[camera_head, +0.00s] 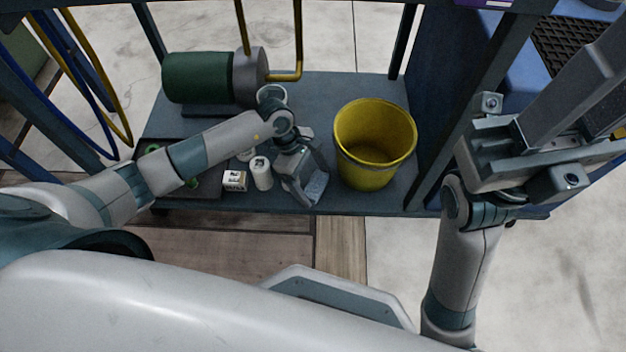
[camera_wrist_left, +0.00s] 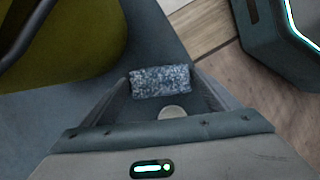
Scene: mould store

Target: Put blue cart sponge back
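The sponge (camera_wrist_left: 160,81) is a speckled blue-grey block in the left wrist view. It also shows as a pale block (camera_head: 315,188) near the shelf's front edge in the head view. My left gripper (camera_head: 309,190) points down over the shelf, left of the yellow bucket. In the left wrist view, the fingertips of my left gripper (camera_wrist_left: 161,76) meet the two ends of the sponge, with no clear gap. Whether the sponge still touches the shelf cannot be told. My right arm shows at the right of the head view, but its fingers cannot be made out.
A yellow bucket (camera_head: 370,172) stands close right of my left gripper on the blue-grey cart shelf (camera_head: 335,90). A white container (camera_head: 262,174) and a small labelled box (camera_head: 235,181) stand to its left. A green motor (camera_head: 198,78) is behind. Cart posts flank the shelf.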

